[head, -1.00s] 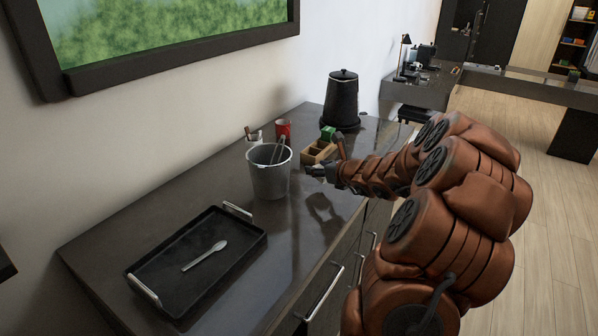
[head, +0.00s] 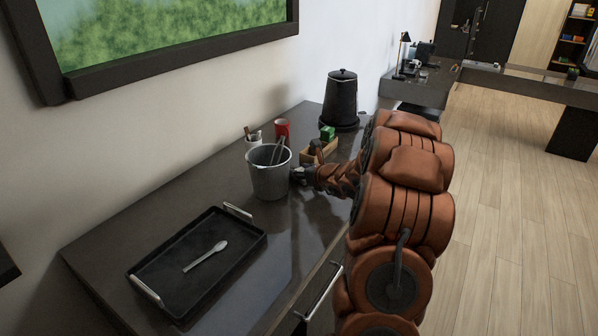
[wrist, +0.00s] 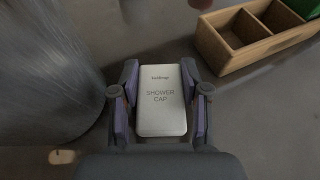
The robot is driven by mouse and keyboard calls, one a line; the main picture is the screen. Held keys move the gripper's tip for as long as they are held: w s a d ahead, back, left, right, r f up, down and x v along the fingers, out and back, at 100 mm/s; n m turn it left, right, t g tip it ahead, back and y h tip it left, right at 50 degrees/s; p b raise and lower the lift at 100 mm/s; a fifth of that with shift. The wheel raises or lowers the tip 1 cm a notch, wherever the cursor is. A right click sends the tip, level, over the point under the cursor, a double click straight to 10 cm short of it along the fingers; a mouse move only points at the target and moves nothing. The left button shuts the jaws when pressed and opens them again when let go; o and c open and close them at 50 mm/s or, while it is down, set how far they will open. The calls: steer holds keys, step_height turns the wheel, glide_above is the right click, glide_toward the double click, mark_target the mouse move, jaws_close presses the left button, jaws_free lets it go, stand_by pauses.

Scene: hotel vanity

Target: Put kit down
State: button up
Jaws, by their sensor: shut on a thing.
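The kit is a small pale box (wrist: 162,100) printed "SHOWER CAP", seen in the wrist view between my fingers. My gripper (wrist: 160,103) is shut on it, one finger on each side. In the head view my gripper (head: 298,175) is beside the right side of the grey ice bucket (head: 270,178), low over the dark counter (head: 290,232). The box is hidden there. Whether the box touches the counter I cannot tell.
The bucket (wrist: 45,85) stands close on the left in the wrist view. A wooden divided box (wrist: 245,45) with a green item is at the upper right. A black tray (head: 170,262) with a spoon (head: 205,256) lies in front. A red cup (head: 283,127) and black kettle (head: 342,100) stand behind.

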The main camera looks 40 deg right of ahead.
steer(key=shift+f, duration=0.15)
steer(key=o, duration=0.7)
steer(key=shift+o, duration=0.2)
steer(key=shift+r, duration=0.2)
